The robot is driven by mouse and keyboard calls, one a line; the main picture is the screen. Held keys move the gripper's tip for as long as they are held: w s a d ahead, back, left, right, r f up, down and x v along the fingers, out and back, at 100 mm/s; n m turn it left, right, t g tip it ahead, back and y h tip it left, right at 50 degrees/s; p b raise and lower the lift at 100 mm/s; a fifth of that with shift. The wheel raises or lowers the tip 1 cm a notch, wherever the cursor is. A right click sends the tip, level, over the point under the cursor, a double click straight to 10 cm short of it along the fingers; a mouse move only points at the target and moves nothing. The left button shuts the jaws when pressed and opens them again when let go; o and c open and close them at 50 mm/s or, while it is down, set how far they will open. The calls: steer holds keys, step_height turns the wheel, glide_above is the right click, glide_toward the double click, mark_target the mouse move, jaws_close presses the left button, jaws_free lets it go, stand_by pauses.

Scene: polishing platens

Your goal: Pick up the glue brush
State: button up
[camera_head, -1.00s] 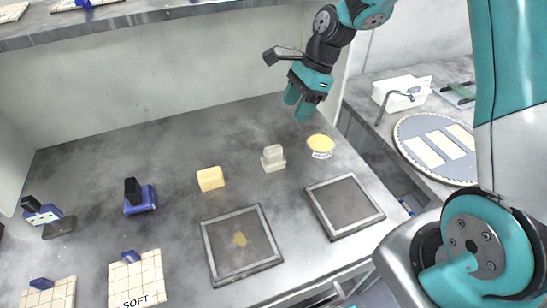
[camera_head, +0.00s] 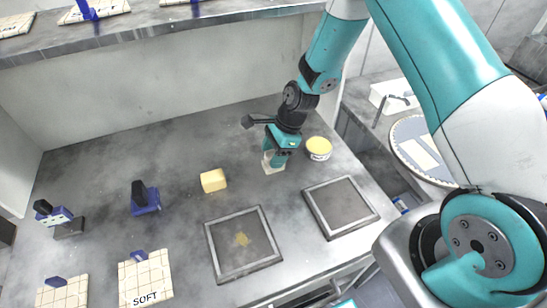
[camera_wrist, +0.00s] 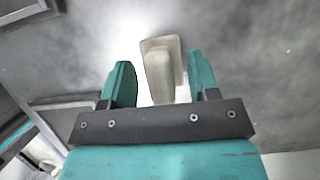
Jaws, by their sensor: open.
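A pale beige tool with an upright block handle on a flat base, which may be the glue brush, stands on the grey bench (camera_head: 274,167). In the wrist view the tool (camera_wrist: 160,72) shows between my fingers, nearer the right one. My gripper (camera_head: 275,156) is open, pointing down at the tool, with a finger on each side of its handle. The open gripper (camera_wrist: 159,58) shows gaps to the handle on both sides. In the head view my fingers hide most of the handle.
A yellow-topped round tub (camera_head: 318,148) stands right of the tool. A yellow block (camera_head: 213,181) and a blue tool with a black handle (camera_head: 145,200) lie to the left. Two framed square plates (camera_head: 243,270) (camera_head: 340,233) lie in front. A shelf (camera_head: 150,30) runs above the back.

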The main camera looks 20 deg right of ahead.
mark_target(273, 151)
steer(key=c, duration=1)
step_height(273, 151, up, 20)
steer(key=b, duration=0.3)
steer(key=shift+o, duration=0.4)
